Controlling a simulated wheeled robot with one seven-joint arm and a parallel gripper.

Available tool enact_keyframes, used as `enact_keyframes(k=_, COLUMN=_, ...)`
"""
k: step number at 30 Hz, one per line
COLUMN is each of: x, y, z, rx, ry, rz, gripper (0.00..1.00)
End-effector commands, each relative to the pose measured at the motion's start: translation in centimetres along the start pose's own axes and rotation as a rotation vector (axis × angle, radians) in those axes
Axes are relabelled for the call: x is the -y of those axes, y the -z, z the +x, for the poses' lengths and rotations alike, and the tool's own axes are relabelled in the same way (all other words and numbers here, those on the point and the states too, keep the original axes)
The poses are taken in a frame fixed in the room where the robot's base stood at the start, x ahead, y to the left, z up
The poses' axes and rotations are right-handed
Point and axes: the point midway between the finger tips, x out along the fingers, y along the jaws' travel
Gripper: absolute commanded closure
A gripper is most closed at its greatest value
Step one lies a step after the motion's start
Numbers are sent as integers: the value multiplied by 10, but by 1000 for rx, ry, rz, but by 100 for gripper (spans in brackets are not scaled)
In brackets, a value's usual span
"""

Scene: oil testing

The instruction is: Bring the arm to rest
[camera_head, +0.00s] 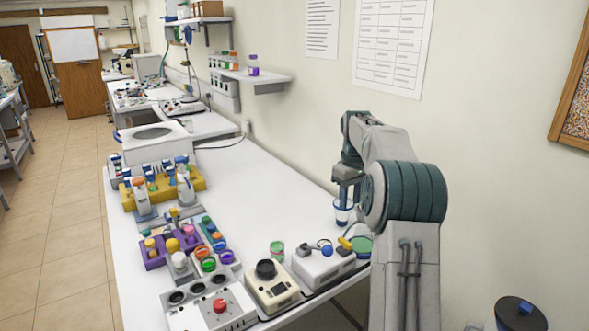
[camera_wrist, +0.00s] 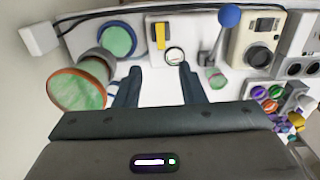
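My gripper (camera_head: 345,192) hangs over the right side of the white workbench, fingers down, with my arm bent above it. In the wrist view my gripper (camera_wrist: 158,76) has its two dark fingers apart, with only bare white bench between them. A white and blue cup (camera_head: 342,214) shows just below the fingers in the head view. In the wrist view a container with an orange rim and green contents (camera_wrist: 77,90) is left of the fingers, apart from them.
A blue-rimmed green dish (camera_wrist: 117,39) lies beyond the fingers. A white device with a yellow part (camera_head: 322,262) and a cream device with a black knob (camera_head: 272,286) stand nearby. Purple (camera_head: 172,246) and yellow racks (camera_head: 160,188) fill the bench's left side. The wall is close behind.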

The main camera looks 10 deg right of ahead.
Motion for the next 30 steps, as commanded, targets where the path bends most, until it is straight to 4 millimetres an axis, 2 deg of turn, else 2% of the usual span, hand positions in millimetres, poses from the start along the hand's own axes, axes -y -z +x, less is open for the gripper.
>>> enact_keyframes(k=5, x=16, y=-4, z=-10, rx=-7, ry=-12, rz=6, gripper=64)
enact_keyframes(k=8, x=40, y=-12, z=-22, rx=-19, ry=-29, rz=22, gripper=64)
enact_keyframes(k=14, x=102, y=-44, z=-44, rx=-56, ry=-64, rz=76, gripper=64)
enact_keyframes(k=19, x=152, y=-81, z=-51, rx=-96, ry=-83, rz=129, gripper=64)
enact_keyframes(k=23, x=187, y=-114, z=-49, rx=-130, ry=-91, rz=171, gripper=64)
enact_keyframes(k=30, x=245, y=-181, z=-27, rx=-200, ry=-85, rz=255, gripper=64)
